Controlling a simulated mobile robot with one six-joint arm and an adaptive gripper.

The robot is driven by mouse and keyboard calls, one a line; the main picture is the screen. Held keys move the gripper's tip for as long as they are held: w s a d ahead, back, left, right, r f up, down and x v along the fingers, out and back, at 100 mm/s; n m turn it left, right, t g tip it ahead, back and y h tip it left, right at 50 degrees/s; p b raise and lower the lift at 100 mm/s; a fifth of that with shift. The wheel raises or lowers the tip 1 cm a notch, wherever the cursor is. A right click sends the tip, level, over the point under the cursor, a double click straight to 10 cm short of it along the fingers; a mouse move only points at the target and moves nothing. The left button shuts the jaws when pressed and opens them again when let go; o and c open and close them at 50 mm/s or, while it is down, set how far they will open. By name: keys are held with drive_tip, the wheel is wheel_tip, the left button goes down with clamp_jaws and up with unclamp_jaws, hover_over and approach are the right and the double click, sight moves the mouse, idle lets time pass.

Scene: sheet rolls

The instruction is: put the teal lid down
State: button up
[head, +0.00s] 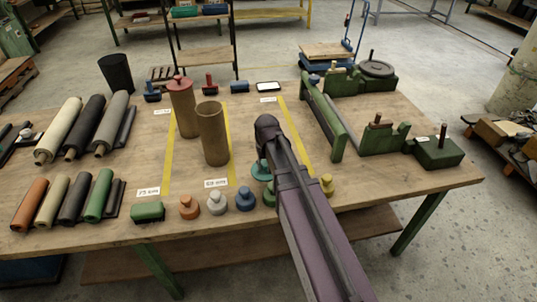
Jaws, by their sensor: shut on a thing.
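The teal lid (261,171) shows in the head view as a round disc, partly covered by my wrist, just right of the open cardboard tube. My gripper (267,158) is at the end of my arm above the lid and is shut on it. My own arm hides most of the fingers. Whether the lid touches the table cannot be told. The brown cardboard tube (213,138) stands upright with an open top. Another tube (184,113) behind it wears a red lid (178,82).
Orange (189,208), white (217,203), blue (245,199) and yellow (326,185) knobbed lids line the front edge. Rolls (98,196) lie at left. A green-framed machine (324,118) stands at right. Yellow strips and white labels mark the wooden table (375,183).

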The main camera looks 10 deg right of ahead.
drive_tip(key=w+d, duration=0.1)
drive_tip(key=w, duration=0.3)
drive_tip(key=w+d+f+b, duration=0.1)
drive_tip(key=w, duration=0.4)
drive_tip(key=w+d, duration=0.1)
drive_tip(key=w, duration=0.4)
drive_tip(key=shift+w+d+f, duration=0.15)
drive_tip(key=shift+d, duration=0.15)
drive_tip(key=shift+w+d, duration=0.1)
drive_tip(key=shift+w, duration=0.35)
drive_tip(key=shift+w+d+f+b, duration=0.1)
drive_tip(key=shift+w+f+b, duration=0.15)
drive_tip(key=shift+b, duration=0.15)
drive_tip(key=shift+s+f+b, duration=0.1)
drive_tip(key=shift+f+b, duration=1.5)
drive_tip(key=shift+f, duration=0.1)
drive_tip(key=o, duration=1.1)
drive_tip(key=shift+c, duration=0.2)
